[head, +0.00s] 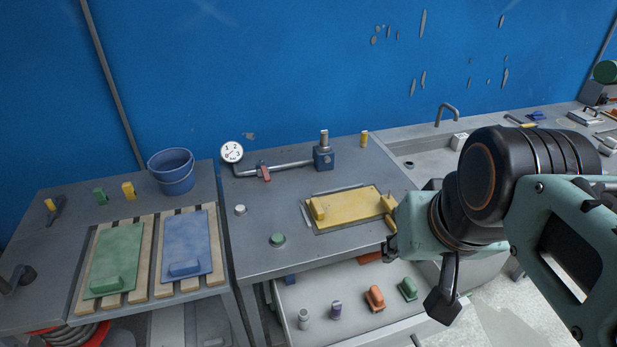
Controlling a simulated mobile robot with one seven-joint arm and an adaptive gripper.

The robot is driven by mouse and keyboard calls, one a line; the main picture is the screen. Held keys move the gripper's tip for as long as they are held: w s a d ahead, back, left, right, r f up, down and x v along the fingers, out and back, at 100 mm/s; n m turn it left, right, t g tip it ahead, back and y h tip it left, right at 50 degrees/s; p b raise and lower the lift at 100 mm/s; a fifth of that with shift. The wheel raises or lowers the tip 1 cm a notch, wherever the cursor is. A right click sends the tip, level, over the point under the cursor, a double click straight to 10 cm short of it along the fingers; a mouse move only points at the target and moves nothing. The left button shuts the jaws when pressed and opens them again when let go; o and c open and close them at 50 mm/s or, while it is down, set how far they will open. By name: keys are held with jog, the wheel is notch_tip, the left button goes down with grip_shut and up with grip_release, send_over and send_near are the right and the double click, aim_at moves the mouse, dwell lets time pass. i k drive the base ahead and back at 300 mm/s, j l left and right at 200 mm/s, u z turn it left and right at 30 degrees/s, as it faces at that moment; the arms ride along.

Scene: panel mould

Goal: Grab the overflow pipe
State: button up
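A grey metal pipe (285,166) runs along the back of the middle table, with a bend at its left end. A bent grey spout (447,112) rises behind the sink at the right. I cannot tell for sure which of these is the overflow pipe. My gripper (443,306) shows as a dark end below my teal wrist, in front of the table's right side and apart from both pipes. Its fingers cannot be made out clearly.
A yellow panel (350,209) lies on the middle table, close to my wrist. Green (116,253) and blue (187,242) panels lie on slats at the left, with a blue bucket (172,172) behind. An open drawer (345,285) below holds several small parts.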

aim_at(303, 314)
jog(key=k+u, duration=0.15)
jog(key=u, duration=0.5)
jog(key=i+l, duration=0.1)
jog(key=k+j, duration=0.1)
jog(key=z, duration=1)
jog(key=k+z, duration=0.2)
jog(key=z, duration=0.15)
jog(key=k+j+z, duration=0.1)
jog(key=z, duration=0.2)
jog(key=k+l, duration=0.2)
jog(key=k, duration=0.15)
jog(key=k+l, duration=0.25)
jog(key=k+j, duration=0.15)
jog(key=j, duration=0.2)
